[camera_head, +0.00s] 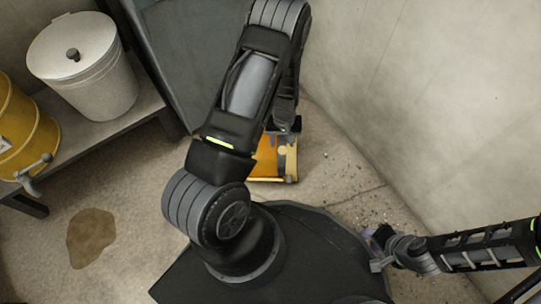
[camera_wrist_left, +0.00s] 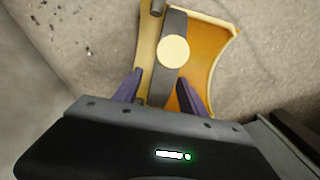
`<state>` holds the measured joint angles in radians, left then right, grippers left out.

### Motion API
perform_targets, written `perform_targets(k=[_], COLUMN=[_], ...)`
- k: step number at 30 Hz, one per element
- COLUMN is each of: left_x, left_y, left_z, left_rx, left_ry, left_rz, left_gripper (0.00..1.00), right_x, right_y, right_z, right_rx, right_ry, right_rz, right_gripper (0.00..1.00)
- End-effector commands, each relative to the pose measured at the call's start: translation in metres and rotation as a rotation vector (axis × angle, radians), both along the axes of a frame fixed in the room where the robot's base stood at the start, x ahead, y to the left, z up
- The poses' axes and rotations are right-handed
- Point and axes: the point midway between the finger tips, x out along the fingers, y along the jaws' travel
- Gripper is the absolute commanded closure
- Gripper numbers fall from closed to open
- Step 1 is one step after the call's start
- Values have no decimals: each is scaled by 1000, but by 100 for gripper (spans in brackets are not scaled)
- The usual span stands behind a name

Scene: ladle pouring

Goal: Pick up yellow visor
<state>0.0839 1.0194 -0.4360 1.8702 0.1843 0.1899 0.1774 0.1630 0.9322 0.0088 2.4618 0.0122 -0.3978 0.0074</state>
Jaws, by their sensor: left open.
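The yellow visor (camera_head: 266,165) lies on the floor by the wall, partly hidden by my left arm in the head view. In the left wrist view the visor (camera_wrist_left: 209,52) shows an orange panel with a pale yellow rim, a dark band and a round cream disc. My left gripper (camera_wrist_left: 160,93) is open, with its two purple fingers on either side of the visor's banded end. I cannot tell whether they touch it. In the head view this gripper is mostly hidden behind my arm. My right gripper (camera_head: 377,250) is at the lower right, away from the visor; its jaws are too small to read.
A bench (camera_head: 112,131) at the left holds a lidded pale bin (camera_head: 100,85) and a yellow barrel with a tap (camera_head: 22,125). A brown stain (camera_head: 91,236) marks the floor. A pale wall (camera_head: 420,90) stands close at the right, with small debris on the floor beside it.

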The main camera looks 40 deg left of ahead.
Motion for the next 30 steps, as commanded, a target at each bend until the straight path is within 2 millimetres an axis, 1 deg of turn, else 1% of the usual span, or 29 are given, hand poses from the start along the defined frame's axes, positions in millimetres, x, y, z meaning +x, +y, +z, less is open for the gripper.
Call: perform_targets(k=[14,30], left_x=[0,0], left_y=[0,0], left_z=[1,1], left_rx=[-1,-1], left_ry=[1,1], left_rz=[0,0], left_gripper=[51,95], right_x=[0,0], right_y=[0,0], right_z=[1,1], right_rx=[0,0], right_ry=[1,1], right_rz=[0,0], right_gripper=[64,64])
